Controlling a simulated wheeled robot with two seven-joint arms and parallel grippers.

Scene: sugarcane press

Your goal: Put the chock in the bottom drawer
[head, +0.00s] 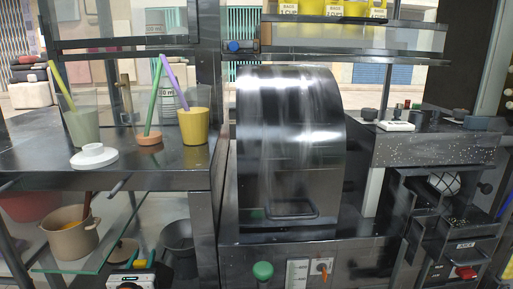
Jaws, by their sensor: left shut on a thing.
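My left gripper (133,264) shows low in the head view, left of centre, below the level of the work shelf. It is shut on a small brown piece (123,251), which looks like the chock; its full shape is hard to make out. A stack of dark drawers (443,222) stands at the right, well away from this gripper. An upper drawer holds a pale, netted round thing (445,183). The lower drawer front (462,246) carries a small label. A red item (467,272) shows near the bottom of the stack. My right gripper is not in view.
A large metal press drum (290,140) stands between the gripper and the drawers. A glass shelf (70,262) with a tan pot (70,233) lies left of the gripper. A dark bucket (178,238) is close on its right. Cups stand on the metal shelf (40,165) above.

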